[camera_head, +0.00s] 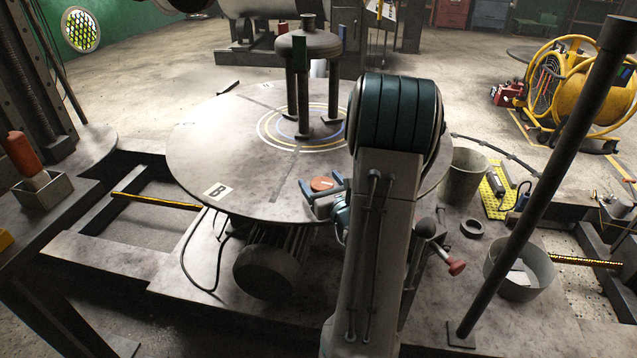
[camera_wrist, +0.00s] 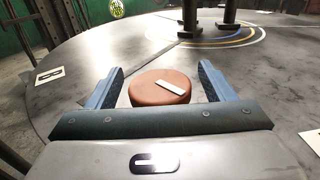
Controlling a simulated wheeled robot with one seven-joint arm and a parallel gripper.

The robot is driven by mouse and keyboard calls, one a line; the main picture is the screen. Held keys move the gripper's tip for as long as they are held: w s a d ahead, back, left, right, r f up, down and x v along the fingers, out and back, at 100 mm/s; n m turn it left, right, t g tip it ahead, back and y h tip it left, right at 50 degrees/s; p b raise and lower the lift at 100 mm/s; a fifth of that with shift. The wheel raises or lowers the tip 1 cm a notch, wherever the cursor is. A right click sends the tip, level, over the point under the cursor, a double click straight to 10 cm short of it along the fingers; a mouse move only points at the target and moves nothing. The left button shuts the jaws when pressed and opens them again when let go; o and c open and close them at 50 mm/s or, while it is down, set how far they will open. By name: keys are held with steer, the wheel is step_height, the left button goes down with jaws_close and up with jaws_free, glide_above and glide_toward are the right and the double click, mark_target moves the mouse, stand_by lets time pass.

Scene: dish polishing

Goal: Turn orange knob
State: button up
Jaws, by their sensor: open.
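The orange knob (camera_wrist: 160,90) is a round, flat-topped disc with a white bar mark on top. It sits between the two blue fingers of my gripper (camera_wrist: 160,85) in the wrist view. The fingers are spread, with a gap visible on each side of the knob. In the head view the knob (camera_head: 321,183) shows small at the near edge of the round grey table, with my gripper (camera_head: 323,187) around it. My arm hides part of the table right of it. The knob's underside is hidden.
The round table (camera_head: 215,150) carries a "B" label (camera_head: 217,191) and a three-legged metal stand (camera_head: 308,45) further back. A dark post (camera_head: 545,185) rises at the right. Grey buckets (camera_head: 520,270) and a red-ended lever (camera_head: 455,266) lie right of my arm.

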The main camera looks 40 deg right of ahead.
steer(key=shift+x, duration=0.75)
steer(key=c, duration=1)
steer(key=shift+a, duration=0.1)
steer(key=shift+n+y, duration=0.5)
steer(key=shift+y, duration=0.3)
